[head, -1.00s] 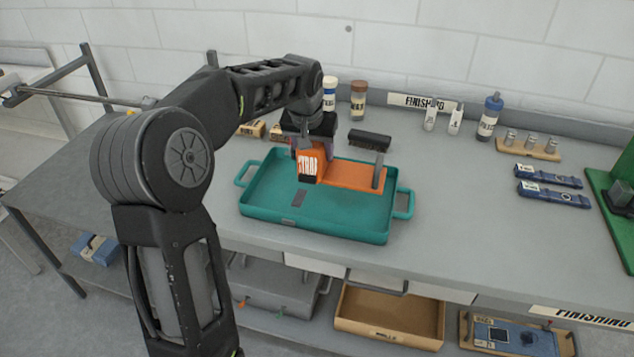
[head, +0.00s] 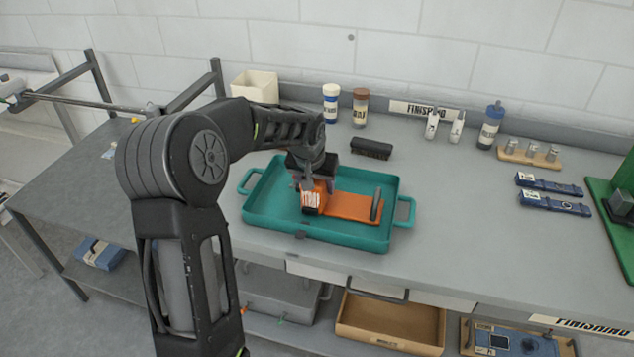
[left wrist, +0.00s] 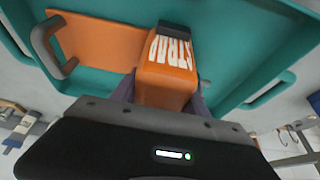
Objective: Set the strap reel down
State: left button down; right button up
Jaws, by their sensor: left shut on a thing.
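The strap reel is an orange block with a white-lettered label (head: 313,197) on a flat orange base with an upright grey handle (head: 376,204) at its right end. It is in the teal tray (head: 260,212) on the bench, low over or on the tray floor; I cannot tell if it touches. My left gripper (head: 312,184) comes down from above and is shut on the orange block. In the left wrist view the block (left wrist: 168,82) sits between the fingers, with the orange base and grey handle (left wrist: 52,45) to the left. My right gripper is not in view.
A black brush (head: 371,148) lies behind the tray. Bottles (head: 330,103), a cream bin (head: 255,86) and small tubes (head: 432,124) stand along the wall. Blue strap tools (head: 553,203) lie to the right near a green stand (head: 612,225).

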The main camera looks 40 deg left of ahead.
pick_arm(q)
jog(key=shift+r, duration=0.1)
jog(key=c, duration=0.6)
grip_release()
jog(key=shift+f, duration=0.2)
jog(key=shift+r, duration=0.2)
jog(key=shift+s+r, duration=0.1)
jog(key=shift+r, duration=0.1)
jog(key=b+v, duration=0.1)
jog(key=v, duration=1)
jog(key=shift+s+d+r+b, duration=0.15)
jog(key=shift+r+b, duration=0.05)
jog(key=shift+b, duration=0.15)
